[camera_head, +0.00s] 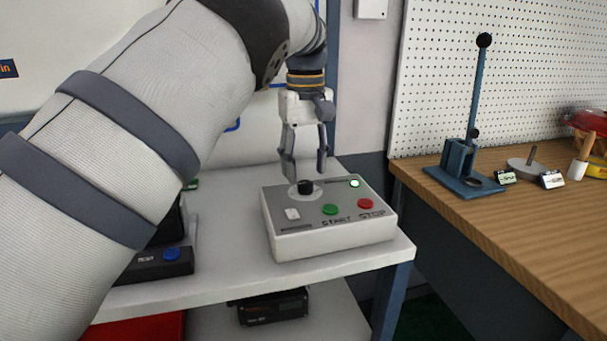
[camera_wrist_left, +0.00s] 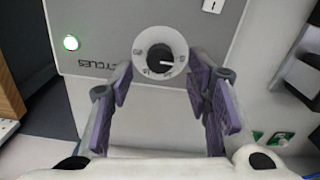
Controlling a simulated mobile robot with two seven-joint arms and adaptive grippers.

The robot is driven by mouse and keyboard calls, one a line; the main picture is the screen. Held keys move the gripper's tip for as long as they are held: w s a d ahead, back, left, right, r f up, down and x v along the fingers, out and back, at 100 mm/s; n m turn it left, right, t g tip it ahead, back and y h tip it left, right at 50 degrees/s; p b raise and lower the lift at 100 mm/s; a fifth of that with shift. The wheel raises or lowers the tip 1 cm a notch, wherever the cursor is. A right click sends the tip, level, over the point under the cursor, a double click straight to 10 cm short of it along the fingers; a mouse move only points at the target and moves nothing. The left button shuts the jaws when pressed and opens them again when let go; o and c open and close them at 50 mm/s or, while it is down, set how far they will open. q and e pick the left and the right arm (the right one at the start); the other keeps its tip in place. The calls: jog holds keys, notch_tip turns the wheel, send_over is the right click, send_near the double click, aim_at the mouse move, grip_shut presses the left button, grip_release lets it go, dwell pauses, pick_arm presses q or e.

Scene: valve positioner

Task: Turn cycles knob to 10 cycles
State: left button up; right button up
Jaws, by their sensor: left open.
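The cycles knob (camera_head: 305,187) is a small black knob on a pale round dial on the grey control box (camera_head: 330,246). In the left wrist view the knob (camera_wrist_left: 160,60) sits in its white dial, with a white pointer line toward the right; the dial's numbers are too small to read surely. The word CYCLES shows beside it. My left gripper (camera_head: 304,172) points down just above the knob. Its purple-padded fingers (camera_wrist_left: 163,90) are apart, empty, and the knob lies beyond their tips. My right gripper is not seen.
The box also has a green START button (camera_head: 330,209), a red STOP button (camera_head: 365,204), a white switch (camera_head: 292,214) and a lit green lamp (camera_head: 355,183). It stands on a white table (camera_head: 225,266). A wooden bench (camera_head: 520,210) with a lever press (camera_head: 468,160) is at right.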

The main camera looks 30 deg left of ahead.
aim_at(305, 183)
pick_arm(q)
jog(key=shift+f, duration=1.5)
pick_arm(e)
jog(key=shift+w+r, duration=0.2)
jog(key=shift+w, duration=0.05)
pick_arm(q)
jog(key=shift+c, duration=0.6)
grip_shut()
